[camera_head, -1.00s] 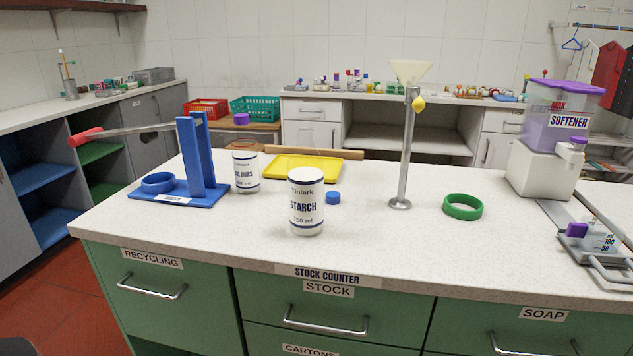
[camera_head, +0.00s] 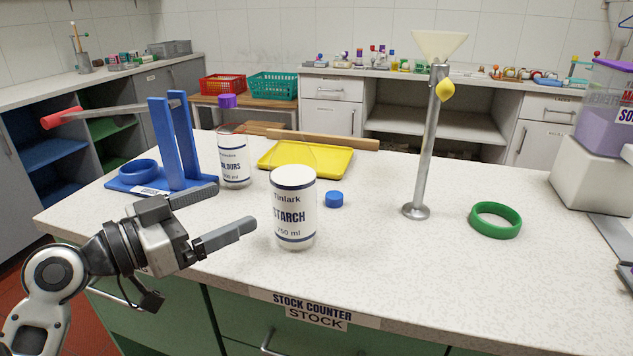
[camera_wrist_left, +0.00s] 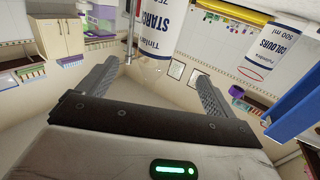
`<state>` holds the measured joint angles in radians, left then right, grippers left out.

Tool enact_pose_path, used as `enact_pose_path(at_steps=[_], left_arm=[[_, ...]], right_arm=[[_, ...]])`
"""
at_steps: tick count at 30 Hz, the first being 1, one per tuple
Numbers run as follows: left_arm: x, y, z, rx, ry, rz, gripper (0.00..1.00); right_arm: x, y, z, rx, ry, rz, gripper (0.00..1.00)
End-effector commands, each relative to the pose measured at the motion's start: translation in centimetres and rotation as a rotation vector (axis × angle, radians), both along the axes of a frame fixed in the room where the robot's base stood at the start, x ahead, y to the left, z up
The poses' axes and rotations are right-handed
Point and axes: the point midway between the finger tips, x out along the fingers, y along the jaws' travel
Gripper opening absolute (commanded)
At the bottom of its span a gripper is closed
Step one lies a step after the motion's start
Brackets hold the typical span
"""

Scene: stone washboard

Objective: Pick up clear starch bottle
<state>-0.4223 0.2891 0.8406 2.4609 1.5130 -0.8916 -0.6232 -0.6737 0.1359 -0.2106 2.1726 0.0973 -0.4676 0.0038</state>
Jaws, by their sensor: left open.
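The starch bottle (camera_head: 294,222) stands upright on the speckled counter, white with dark blue bands and a "STARCH 750 ml" label. My left gripper (camera_head: 230,211) is open and empty, to the left of the bottle and apart from it, with its fingers pointing toward it. In the left wrist view the bottle (camera_wrist_left: 160,28) shows at the top, beyond the open fingers (camera_wrist_left: 156,72) and roughly between them. My right gripper is not in view.
A labelled colours bottle (camera_head: 233,165) stands behind left, by a blue press (camera_head: 170,150) with a red-handled lever. A blue cap (camera_head: 334,199), yellow tray (camera_head: 330,160), funnel stand (camera_head: 424,150) and green ring (camera_head: 495,221) lie around. The front-right counter is clear.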

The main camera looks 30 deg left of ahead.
Motion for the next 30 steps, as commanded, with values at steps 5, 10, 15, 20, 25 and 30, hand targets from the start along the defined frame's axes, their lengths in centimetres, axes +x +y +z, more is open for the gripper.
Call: enact_pose_path(at_steps=[5, 10, 15, 20, 25, 30], left_arm=[[2.8, -1.0, 0.8, -0.002, -0.009, -0.007, 0.91], [6.4, -2.2, 0.7, -0.006, -0.009, -0.004, 0.91], [8.9, -3.1, 0.4, -0.005, -0.007, -0.003, 0.91], [9.8, -3.4, 0.3, -0.002, -0.005, -0.003, 0.91], [11.8, -4.2, 0.7, -0.007, -0.006, -0.004, 0.91], [14.0, -4.9, 0.5, -0.004, -0.004, -0.002, 0.91]], right_arm=[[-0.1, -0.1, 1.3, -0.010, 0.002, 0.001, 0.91], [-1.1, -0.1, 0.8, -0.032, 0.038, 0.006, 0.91], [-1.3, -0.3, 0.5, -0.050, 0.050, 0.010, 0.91], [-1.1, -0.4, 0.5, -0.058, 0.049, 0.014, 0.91], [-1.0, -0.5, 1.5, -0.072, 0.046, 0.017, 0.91], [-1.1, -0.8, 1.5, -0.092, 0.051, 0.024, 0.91]])
